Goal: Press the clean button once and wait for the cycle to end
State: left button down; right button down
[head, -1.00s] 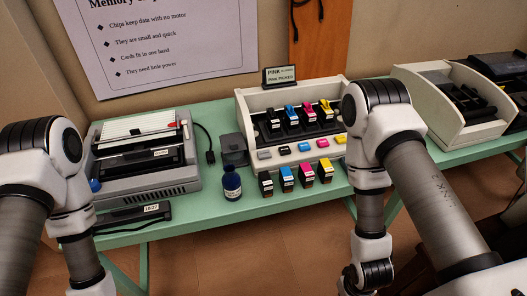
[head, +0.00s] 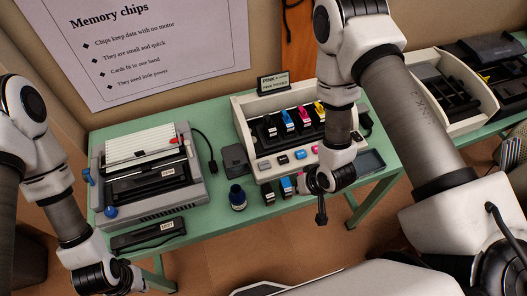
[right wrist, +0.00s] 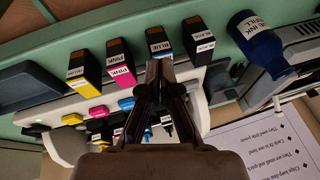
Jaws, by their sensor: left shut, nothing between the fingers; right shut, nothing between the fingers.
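The beige printer unit (head: 243,120) stands on the green table with a row of front buttons: grey (head: 265,165), black (head: 283,160), blue (head: 300,154) and pink (head: 316,149). I cannot read a clean label on any of them. Several ink cartridges sit in its bay. My right gripper (head: 321,217) is shut and empty, pointing down in front of the unit's right part. In the right wrist view its fingers (right wrist: 160,75) overlap the blue cartridge and hide part of the button row. My left gripper (head: 135,277) is shut and empty at the lower left, off the table's front edge.
Loose black (head: 269,194), blue (head: 286,188), pink (right wrist: 119,62) and yellow (right wrist: 83,75) cartridges stand before the unit. An ink refill bottle (head: 237,197) is left of them. A grey machine (head: 150,207) stands left; a beige tray unit (head: 415,65) stands right.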

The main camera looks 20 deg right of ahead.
aim_at(261, 162)
jog(key=w+a+r+t+y, duration=0.1)
jog(key=w+a+r, duration=0.1)
jog(key=w, duration=0.4)
jog(key=w+a+r+t+y, duration=0.2)
jog(key=w+a+r, duration=0.1)
jog(key=w+r, duration=0.2)
jog(key=shift+w+a+r, duration=0.25)
jog(key=shift+w+r, duration=0.05)
jog(key=shift+w, duration=0.95)
notch_tip(261, 162, down, 9)
jog(key=b, duration=0.6)
jog(key=shift+b, duration=0.3)
jog(key=shift+f+b, duration=0.3)
jog(key=shift+f, duration=0.05)
jog(key=shift+f+b, duration=0.4)
jog(key=shift+f, duration=0.1)
jog(key=shift+s, duration=0.1)
jog(key=shift+r+p, duration=0.8)
jog(key=shift+r, duration=0.2)
